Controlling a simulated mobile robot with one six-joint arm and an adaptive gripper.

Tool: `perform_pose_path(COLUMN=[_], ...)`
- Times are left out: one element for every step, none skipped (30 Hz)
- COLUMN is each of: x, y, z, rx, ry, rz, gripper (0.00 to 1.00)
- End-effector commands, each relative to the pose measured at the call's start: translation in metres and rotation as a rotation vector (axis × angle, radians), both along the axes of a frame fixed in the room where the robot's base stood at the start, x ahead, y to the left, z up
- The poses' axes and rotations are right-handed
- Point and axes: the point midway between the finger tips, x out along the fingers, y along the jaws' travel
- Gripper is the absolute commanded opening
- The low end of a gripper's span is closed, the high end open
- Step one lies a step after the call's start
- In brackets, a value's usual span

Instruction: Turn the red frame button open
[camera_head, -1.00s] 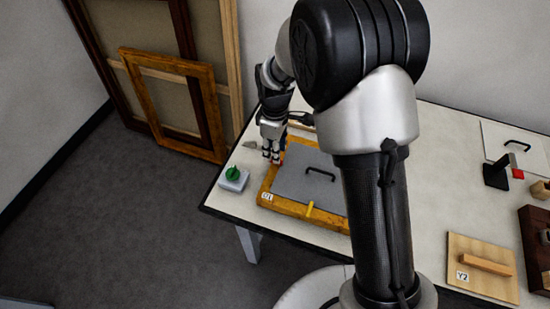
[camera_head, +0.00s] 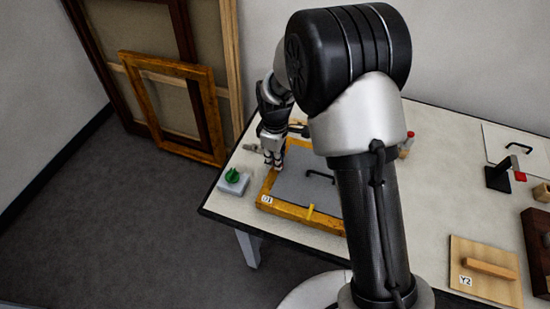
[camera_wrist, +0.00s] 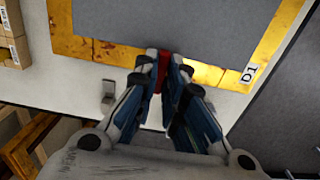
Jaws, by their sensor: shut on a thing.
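The gilt frame labelled D1 (camera_head: 288,209) lies on the table with a grey panel (camera_head: 304,185) and a black handle in it. A yellow button (camera_head: 310,210) sits on its front edge. My gripper (camera_head: 274,162) is at the frame's left edge. In the wrist view, my gripper (camera_wrist: 163,80) is shut on the red button (camera_wrist: 163,65), whose red part shows between the fingertips at the gilt edge (camera_wrist: 100,50). Most of the button is hidden by the fingers, so its exact angle cannot be told. In the head view, the button is hidden.
A grey box with a green knob (camera_head: 232,176) stands left of the frame, near the table edge. A wooden board labelled Y2 (camera_head: 484,270) and a black stand with a red part (camera_head: 500,174) are at the right. Empty frames (camera_head: 176,110) lean on the wall.

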Motion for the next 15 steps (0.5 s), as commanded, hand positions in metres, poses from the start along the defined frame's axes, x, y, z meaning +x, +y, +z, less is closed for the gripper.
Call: perform_pose_path(x=[-0.0002,-0.0002,-0.0002,-0.0003,-0.0003,-0.0003,-0.0003,-0.0003,-0.0003,-0.0003,-0.0003,-0.0003,-0.0004,-0.0004,-0.0004], y=[0.0001,0.0001,0.0002,0.0001,0.0001,0.0001,0.0001,0.0001,0.0001,0.0001,0.0001,0.0001,0.0001,0.0001,0.0001], z=[0.0001,0.0001,0.0001,0.0001,0.0002,0.0002,0.0002,0.0002,0.0002,0.0002,0.0002,0.0002,0.0002,0.0003,0.0003], rx=[0.000,0.000,0.000,0.000,0.000,0.000,0.000,0.000,0.000,0.000,0.000,0.000,0.000,0.000,0.000], ry=[0.001,0.001,0.001,0.001,0.001,0.001,0.001,0.001,0.001,0.001,0.001,0.001,0.001,0.001,0.001], rz=[0.000,0.000,0.000,0.000,0.000,0.000,0.000,0.000,0.000,0.000,-0.001,-0.003,-0.006,-0.010,-0.017], gripper=[0.03,0.01,0.00,0.00,0.00,0.00,0.00,0.00,0.00,0.00,0.00,0.00,0.00,0.00,0.00])
